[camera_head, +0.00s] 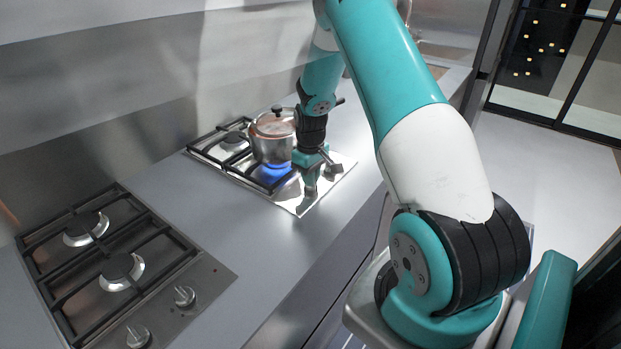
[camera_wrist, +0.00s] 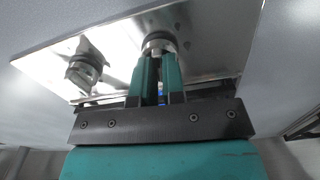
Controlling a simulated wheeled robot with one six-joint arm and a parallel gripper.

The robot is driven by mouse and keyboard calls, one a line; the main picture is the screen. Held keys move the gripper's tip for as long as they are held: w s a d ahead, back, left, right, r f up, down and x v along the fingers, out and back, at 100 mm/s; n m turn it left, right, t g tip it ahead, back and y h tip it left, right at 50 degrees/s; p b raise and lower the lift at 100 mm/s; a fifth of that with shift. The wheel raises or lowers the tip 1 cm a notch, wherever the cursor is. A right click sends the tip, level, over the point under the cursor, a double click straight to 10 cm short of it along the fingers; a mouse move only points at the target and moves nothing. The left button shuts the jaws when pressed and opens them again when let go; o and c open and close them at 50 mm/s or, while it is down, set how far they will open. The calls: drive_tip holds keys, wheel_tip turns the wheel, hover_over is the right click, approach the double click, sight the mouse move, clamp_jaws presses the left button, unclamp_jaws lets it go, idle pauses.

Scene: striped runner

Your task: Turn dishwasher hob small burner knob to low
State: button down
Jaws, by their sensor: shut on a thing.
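The far hob (camera_head: 295,208) is a steel plate with black grates and two knobs. My gripper (camera_head: 311,188) reaches down to its front edge and is shut on the nearer knob. In the wrist view, my gripper's two teal fingers (camera_wrist: 158,72) close around this round metal knob (camera_wrist: 158,43), and its pointer is partly hidden. The other knob (camera_wrist: 85,66) stands free to the left in the wrist view and also shows in the head view (camera_head: 334,168). A blue flame (camera_head: 275,173) burns on this hob. I cannot read any knob markings.
A second hob (camera_head: 120,265) with two burners and two knobs is at the near left. Grey worktop (camera_head: 225,225) between the hobs is clear.

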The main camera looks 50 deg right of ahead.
drive_tip(key=shift+n, duration=0.6)
drive_tip(key=c, duration=1.2)
unclamp_jaws()
wheel_tip(320, 180, up, 18)
drive_tip(key=b, duration=0.3)
drive_tip(key=shift+f, duration=0.25)
